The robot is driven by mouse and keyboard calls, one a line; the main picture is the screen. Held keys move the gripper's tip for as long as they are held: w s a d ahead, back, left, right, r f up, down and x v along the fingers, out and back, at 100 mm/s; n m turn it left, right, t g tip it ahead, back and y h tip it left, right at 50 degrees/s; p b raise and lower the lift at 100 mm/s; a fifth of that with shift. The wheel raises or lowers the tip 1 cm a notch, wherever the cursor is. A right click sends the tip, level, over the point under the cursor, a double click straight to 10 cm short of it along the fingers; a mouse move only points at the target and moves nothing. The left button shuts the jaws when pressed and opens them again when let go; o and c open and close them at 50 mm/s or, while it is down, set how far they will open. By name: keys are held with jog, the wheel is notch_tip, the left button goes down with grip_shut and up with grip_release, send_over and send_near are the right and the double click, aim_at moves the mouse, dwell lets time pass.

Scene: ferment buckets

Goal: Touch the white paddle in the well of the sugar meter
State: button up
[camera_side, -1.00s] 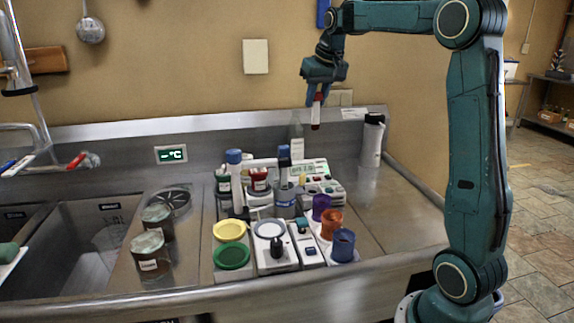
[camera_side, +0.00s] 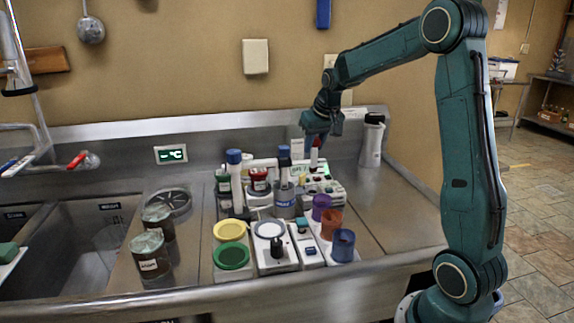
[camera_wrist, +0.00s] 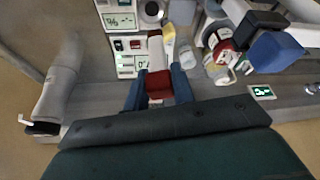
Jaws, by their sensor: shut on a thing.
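My gripper (camera_side: 317,137), with blue fingers, is shut on a red-and-white stick (camera_side: 314,156). It holds the stick nearly upright, white part down, over the white instruments at the back of the counter. In the wrist view the fingers (camera_wrist: 158,90) grip its red part (camera_wrist: 159,86), and the white part (camera_wrist: 156,48) reaches toward the instruments. A white meter with displays and buttons (camera_wrist: 126,46) lies beside the stick's far end; it also shows in the side view (camera_side: 325,188). I cannot tell which well is the sugar meter's, or whether the stick touches anything.
Tall blue-capped bottles (camera_side: 235,185) and a red-labelled jar (camera_side: 259,181) stand left of the meter. Purple, orange and blue cups (camera_side: 331,224) stand in front. A white flask (camera_side: 372,142) stands at the back right. The right counter (camera_side: 395,205) is clear.

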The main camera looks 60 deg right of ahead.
aim_at(315, 161)
jog(key=shift+f, duration=0.15)
jog(key=shift+f, duration=2.65)
jog(key=shift+f, duration=0.55)
jog(key=shift+r, duration=0.15)
dwell(0.5)
jog(key=shift+r, duration=2.9)
